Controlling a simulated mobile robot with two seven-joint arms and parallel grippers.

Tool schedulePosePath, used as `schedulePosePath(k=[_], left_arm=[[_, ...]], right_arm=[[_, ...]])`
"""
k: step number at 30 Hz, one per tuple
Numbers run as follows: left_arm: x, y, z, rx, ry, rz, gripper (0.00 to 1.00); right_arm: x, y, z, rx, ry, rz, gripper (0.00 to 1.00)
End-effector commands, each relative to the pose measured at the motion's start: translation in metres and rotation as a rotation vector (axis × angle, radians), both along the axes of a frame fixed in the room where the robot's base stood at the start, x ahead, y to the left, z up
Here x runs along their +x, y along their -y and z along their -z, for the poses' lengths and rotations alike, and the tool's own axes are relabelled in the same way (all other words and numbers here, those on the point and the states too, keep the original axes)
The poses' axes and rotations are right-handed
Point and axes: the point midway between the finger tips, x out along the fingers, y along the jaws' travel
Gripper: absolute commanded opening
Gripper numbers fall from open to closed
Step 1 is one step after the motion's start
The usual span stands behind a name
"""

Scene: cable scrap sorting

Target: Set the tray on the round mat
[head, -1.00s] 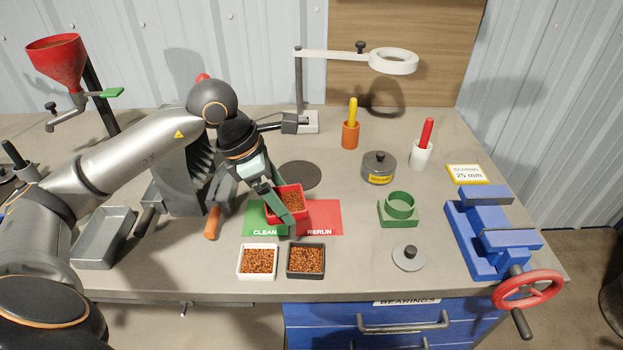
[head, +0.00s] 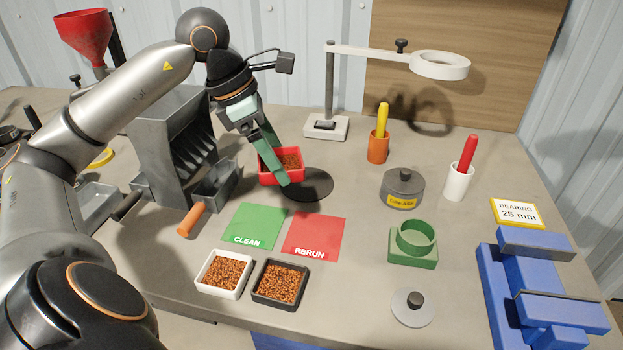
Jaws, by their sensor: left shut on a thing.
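The red tray (head: 268,178), filled with copper-brown granules, is in the head view near the middle of the bench. My left gripper (head: 276,160) is shut on it, with green fingers across the tray. The round mat (head: 315,187) is a flat dark disc on the bench. The tray overlaps the mat's left part in the picture, and the mat's right side is bare. I cannot tell whether the tray touches the mat or hangs just above it. My right gripper is not in view.
A green CLEAN card (head: 255,225) and a red RERUN card (head: 314,237) lie in front. White (head: 220,292) and black (head: 278,302) trays of granules stand nearer. A grey slotted machine (head: 165,150) is left, a magnifier lamp (head: 330,85) behind, and a grease tin (head: 402,188) right.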

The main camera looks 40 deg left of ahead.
Motion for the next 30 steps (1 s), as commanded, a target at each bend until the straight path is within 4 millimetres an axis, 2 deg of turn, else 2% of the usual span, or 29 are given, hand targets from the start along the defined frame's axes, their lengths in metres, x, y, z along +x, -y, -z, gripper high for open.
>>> schedulePosePath(k=[1,3,11,16,21,27,30], left_arm=[[0.007,-0.002,-0.003,-0.007,0.000,-0.001,0.29],[0.020,-0.006,0.002,-0.010,0.001,0.000,0.29],[0.073,-0.029,0.030,-0.009,0.002,-0.001,0.29],[0.099,-0.040,0.065,-0.006,-0.002,-0.001,0.29],[0.114,-0.048,0.085,-0.003,0.000,0.000,0.29],[0.121,-0.051,0.095,-0.001,0.000,0.000,0.29],[0.122,-0.051,0.109,-0.002,-0.004,0.002,0.29]], right_arm=[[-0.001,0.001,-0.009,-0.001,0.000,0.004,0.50],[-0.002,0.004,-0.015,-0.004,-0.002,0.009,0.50],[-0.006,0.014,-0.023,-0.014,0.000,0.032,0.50],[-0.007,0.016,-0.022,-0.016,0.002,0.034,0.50],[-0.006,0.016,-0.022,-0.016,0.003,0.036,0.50],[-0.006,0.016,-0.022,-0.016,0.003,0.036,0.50],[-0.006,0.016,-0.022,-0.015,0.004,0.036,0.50]])
